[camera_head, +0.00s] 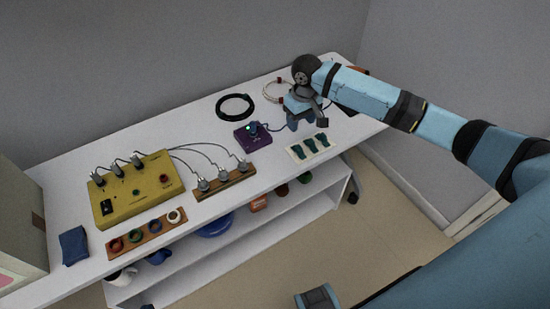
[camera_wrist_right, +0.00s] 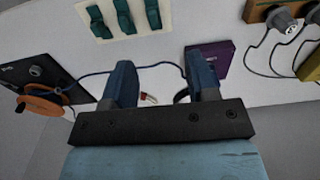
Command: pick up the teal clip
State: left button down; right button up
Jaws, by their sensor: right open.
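Three teal clips lie side by side on a cream card (camera_head: 291,153) near the table's front edge, right of the purple box. In the head view they are the left clip (camera_head: 297,150), the middle clip (camera_head: 310,145) and the right clip (camera_head: 322,140). In the wrist view the clips (camera_wrist_right: 124,16) show at the top, beyond the fingertips. My right gripper (camera_head: 307,121) is open and empty, just behind the card; its fingers also show in the wrist view (camera_wrist_right: 161,72). My left gripper is not in view.
A purple box (camera_head: 253,139) with a green light stands left of the gripper. A black cable coil (camera_head: 235,106) lies behind it. A yellow box (camera_head: 137,190) and a wooden strip with plugs (camera_head: 224,184) stand further left. A blue cable (camera_wrist_right: 95,73) runs near my fingers.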

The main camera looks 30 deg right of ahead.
send_over(298, 146)
jog(key=f, duration=0.8)
jog(key=shift+s+a+b, duration=0.15)
jog(key=shift+s+b, duration=0.25)
jog(key=f, duration=0.2)
jog(key=w+f, duration=0.1)
jog(key=f, duration=0.1)
jog(key=shift+d+f+b, duration=0.15)
jog(key=shift+d+b, duration=0.05)
jog(key=shift+b, duration=0.1)
jog(key=shift+f, duration=0.45)
jog(key=c, duration=0.9)
